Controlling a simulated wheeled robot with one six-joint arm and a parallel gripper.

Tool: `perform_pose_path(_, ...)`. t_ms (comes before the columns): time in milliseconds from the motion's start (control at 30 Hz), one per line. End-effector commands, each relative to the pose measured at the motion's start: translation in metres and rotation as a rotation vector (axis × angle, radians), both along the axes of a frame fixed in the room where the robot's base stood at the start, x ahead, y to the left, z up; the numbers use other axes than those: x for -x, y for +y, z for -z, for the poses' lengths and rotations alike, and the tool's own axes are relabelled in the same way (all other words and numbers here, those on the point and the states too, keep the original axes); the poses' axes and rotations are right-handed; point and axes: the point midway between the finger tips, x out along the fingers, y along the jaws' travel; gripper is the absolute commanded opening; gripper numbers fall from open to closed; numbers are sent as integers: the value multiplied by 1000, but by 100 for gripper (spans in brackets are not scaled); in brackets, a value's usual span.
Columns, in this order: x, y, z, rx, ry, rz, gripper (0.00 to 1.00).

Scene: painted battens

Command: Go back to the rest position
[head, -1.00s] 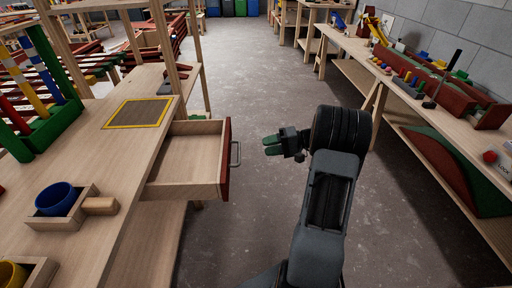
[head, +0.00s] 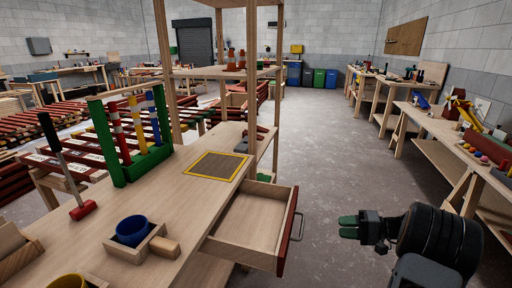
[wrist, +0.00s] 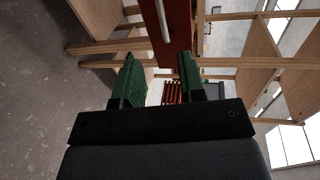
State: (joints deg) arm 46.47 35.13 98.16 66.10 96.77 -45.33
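My gripper (head: 348,226) is in the aisle to the right of the open drawer, apart from it. Its two green fingers also show in the wrist view (wrist: 161,82), spread apart with nothing between them. The drawer (head: 252,216) is pulled out from the workbench and looks empty inside. Its red front (head: 288,232) has a metal handle, and the red front with its pale handle bar also shows beyond the fingers in the wrist view (wrist: 180,22).
The workbench (head: 190,200) carries a yellow-edged mat (head: 217,166), a blue cup (head: 132,230) in a wooden holder, a red mallet (head: 82,210) and a green rack of striped battens (head: 148,165). Another bench (head: 440,130) stands at the right. The aisle floor (head: 330,150) between is clear.

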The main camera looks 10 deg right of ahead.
Motion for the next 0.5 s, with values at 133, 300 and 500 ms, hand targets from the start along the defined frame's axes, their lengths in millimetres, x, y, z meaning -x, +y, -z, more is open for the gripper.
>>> perform_pose_path(133,8,0,30,45,202,38,37)
perform_pose_path(300,50,25,40,256,526,42,37)
perform_pose_path(500,91,68,-18,643,663,0,37)
